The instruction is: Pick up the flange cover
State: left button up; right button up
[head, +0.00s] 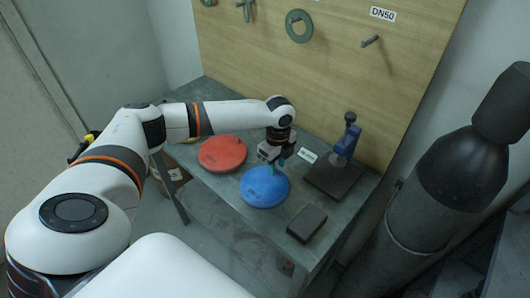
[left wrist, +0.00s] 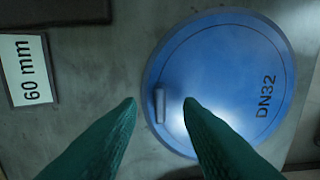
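A blue round cover (head: 265,189) lies flat on the grey workbench. In the left wrist view the blue cover (left wrist: 225,90) bears the mark DN32 and has a small upright grip tab (left wrist: 160,105). A red round cover (head: 222,153) lies to its left on the bench. My left gripper (head: 276,168) points down over the back part of the blue cover. In the left wrist view its green fingers (left wrist: 160,104) are apart, with the tab showing between their tips. I cannot tell whether the fingers touch it. My right gripper is out of view.
A blue stand on a dark plate (head: 333,182) and a dark block (head: 307,223) are right of the blue cover. A 60 mm label (left wrist: 30,70) lies nearby. A wooden board (head: 335,75) with hanging parts rises behind the bench. A large dark cylinder (head: 435,195) stands right.

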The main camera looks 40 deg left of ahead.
pick_arm(q)
jog(key=shift+f, duration=0.6)
grip_shut()
jog(key=shift+r, duration=0.15)
